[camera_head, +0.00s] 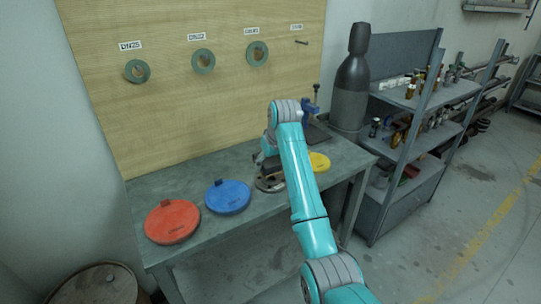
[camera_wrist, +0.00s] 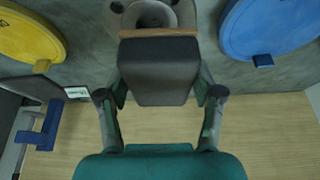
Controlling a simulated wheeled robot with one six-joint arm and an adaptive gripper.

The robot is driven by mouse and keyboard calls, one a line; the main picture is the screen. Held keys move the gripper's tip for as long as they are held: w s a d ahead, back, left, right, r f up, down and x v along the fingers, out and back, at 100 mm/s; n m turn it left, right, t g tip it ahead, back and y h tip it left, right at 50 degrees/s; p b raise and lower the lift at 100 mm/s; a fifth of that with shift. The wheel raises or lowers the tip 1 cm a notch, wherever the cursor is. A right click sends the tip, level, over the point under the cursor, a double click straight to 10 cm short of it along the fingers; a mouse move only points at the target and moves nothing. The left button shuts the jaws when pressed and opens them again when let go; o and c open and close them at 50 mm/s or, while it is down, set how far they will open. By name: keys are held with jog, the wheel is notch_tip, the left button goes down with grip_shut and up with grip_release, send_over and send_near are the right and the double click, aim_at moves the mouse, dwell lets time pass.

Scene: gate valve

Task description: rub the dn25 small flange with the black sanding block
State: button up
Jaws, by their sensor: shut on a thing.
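The black sanding block (camera_wrist: 160,78), with a thin brown edge, is held between the two fingers of my gripper (camera_wrist: 162,95) in the wrist view. A small grey flange (camera_wrist: 150,14) with bolt holes and a central bore lies just beyond the block's brown edge, which overlaps its near part. I cannot tell whether block and flange touch. In the head view my gripper (camera_head: 267,163) is low over the workbench at the flange (camera_head: 270,184), which my arm partly covers. The block is hard to make out there.
The workbench (camera_head: 260,208) also holds a red disc (camera_head: 172,221), a blue disc (camera_head: 228,196), a yellow disc (camera_head: 319,162) and a blue vise (camera_head: 310,108). Labelled rings, one marked DN25 (camera_head: 137,71), hang on the wooden board (camera_head: 180,110). A dark gas cylinder (camera_head: 351,90) and shelves stand right.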

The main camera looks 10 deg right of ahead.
jog(key=shift+r, duration=1.6)
jog(key=shift+d, duration=0.1)
